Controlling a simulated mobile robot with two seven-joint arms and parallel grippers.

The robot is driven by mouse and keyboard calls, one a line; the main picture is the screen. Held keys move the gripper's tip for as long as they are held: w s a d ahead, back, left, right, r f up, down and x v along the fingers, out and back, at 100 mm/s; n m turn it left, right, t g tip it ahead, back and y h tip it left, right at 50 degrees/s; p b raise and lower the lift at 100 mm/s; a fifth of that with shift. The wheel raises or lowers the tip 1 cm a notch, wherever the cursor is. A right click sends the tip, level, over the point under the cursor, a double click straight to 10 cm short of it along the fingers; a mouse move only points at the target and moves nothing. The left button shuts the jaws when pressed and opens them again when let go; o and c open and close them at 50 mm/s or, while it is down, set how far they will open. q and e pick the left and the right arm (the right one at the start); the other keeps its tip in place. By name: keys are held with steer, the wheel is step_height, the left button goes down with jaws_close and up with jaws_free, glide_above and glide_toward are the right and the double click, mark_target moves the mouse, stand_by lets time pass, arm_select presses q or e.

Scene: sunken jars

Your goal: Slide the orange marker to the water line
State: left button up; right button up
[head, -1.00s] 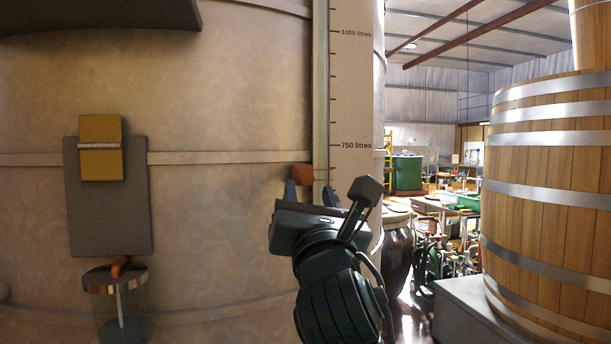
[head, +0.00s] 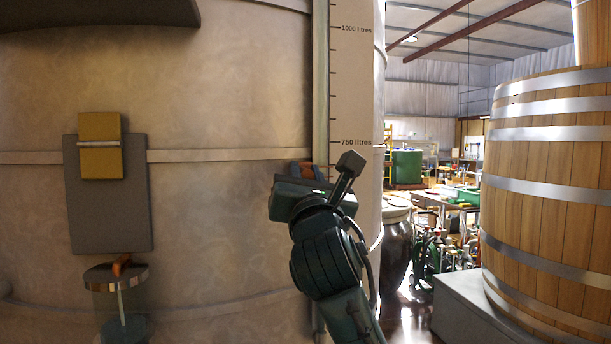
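The orange marker (head: 307,171) sits on the narrow vertical strip (head: 320,80) beside the litre scale (head: 350,90), a little below the 750 litres mark. My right gripper (head: 307,175) has come up from below, with its fingertips at the marker's two sides. The gripper body hides the fingers' lower parts and part of the marker. Whether the fingers press on the marker does not show clearly. I cannot make out a water line on the strip. My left gripper is not in view.
The large pale tank (head: 220,90) fills the left and middle. On its left are a grey panel with a yellow block (head: 100,150) and a glass jar with an orange-handled lid (head: 115,275). A wooden barrel (head: 550,180) and a dark jar (head: 397,245) stand to the right.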

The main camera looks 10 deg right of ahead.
jaws_close()
arm_select(q)
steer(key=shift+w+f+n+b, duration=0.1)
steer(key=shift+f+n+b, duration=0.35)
steer(key=shift+b, duration=0.75)
arm_select(e)
step_height(320, 180, down, 11)
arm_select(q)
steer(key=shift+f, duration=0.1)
arm_select(e)
steer(key=shift+o, duration=0.4)
jaws_free()
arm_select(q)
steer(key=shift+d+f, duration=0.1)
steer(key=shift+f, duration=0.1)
arm_select(e)
steer(key=o, duration=0.4)
